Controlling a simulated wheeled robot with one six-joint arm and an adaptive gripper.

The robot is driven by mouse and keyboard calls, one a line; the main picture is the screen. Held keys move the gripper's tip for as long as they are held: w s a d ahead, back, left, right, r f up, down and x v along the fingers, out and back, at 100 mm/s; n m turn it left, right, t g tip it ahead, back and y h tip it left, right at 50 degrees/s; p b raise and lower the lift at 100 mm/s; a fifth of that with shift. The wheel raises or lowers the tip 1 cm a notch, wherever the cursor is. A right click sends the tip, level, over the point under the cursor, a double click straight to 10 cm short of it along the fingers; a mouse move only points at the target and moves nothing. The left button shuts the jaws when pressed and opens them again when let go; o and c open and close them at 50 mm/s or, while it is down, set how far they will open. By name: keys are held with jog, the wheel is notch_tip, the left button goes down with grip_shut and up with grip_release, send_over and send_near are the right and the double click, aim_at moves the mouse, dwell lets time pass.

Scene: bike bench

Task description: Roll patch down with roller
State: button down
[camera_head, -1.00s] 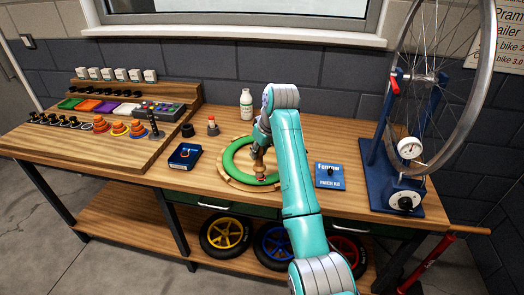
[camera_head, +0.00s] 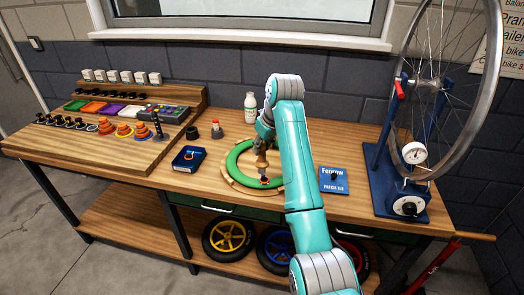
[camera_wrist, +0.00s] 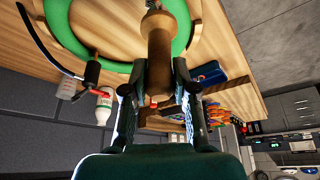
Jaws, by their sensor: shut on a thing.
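The green inner tube (camera_head: 232,164) lies in a ring-shaped wooden holder (camera_head: 231,178) on the bench. It also shows in the wrist view (camera_wrist: 62,28). My gripper (camera_head: 263,146) is above the tube's right side, shut on the roller's wooden handle (camera_head: 262,160). In the wrist view the handle (camera_wrist: 159,45) stands between the two fingers (camera_wrist: 159,84). The roller's lower end is down at the tube's front right. A small red spot (camera_head: 265,181) shows there, probably the patch. Contact between roller and patch is too small to tell.
A blue patch kit box (camera_head: 333,187) lies right of the tube. A dark blue tray (camera_head: 188,160) sits left. A white bottle (camera_head: 250,107) and a red-capped tube (camera_head: 217,131) stand behind. A wheel truing stand (camera_head: 385,185) occupies the right end.

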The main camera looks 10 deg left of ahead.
jog(key=shift+r, duration=1.85)
